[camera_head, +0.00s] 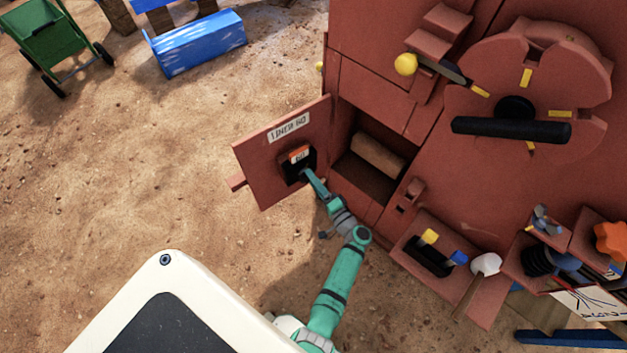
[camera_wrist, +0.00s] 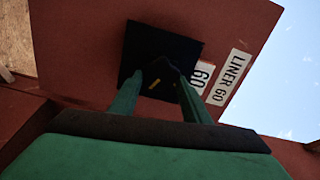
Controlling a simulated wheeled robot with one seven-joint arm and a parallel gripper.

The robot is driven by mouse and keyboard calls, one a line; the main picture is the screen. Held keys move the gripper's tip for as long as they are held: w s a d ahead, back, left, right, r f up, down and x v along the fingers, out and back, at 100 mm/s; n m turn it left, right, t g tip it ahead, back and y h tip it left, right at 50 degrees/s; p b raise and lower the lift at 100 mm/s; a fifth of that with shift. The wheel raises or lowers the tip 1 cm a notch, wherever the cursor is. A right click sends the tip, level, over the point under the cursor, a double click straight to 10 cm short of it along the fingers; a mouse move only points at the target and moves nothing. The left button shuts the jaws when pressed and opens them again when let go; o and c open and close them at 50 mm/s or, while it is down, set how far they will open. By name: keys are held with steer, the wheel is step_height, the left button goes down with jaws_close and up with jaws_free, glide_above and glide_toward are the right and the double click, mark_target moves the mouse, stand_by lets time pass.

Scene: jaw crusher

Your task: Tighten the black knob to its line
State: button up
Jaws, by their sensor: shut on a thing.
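A black square plate (camera_head: 292,174) sits on the open red door of the crusher. It also shows in the wrist view (camera_wrist: 137,45). My gripper (camera_head: 307,172) reaches this plate. In the wrist view its two green fingers (camera_wrist: 160,82) are shut on a dark piece (camera_wrist: 160,68) in front of the plate, likely the black knob.
The red door (camera_head: 262,165) bears a "LINER 60" label (camera_head: 288,127) and an orange-and-white "60" tag (camera_head: 299,154). An open compartment with a brown roll (camera_head: 377,156) is right of it. A wheel with a black bar (camera_head: 510,130) is at upper right. Sandy ground lies left.

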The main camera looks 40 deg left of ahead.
stand_by(0.3)
steer(key=o, duration=1)
steer(key=shift+o, duration=0.2)
steer(key=shift+d, duration=0.1)
steer(key=v, duration=1)
steer(key=shift+s+d, duration=0.2)
steer(key=shift+d, duration=0.05)
steer(key=shift+f, duration=0.1)
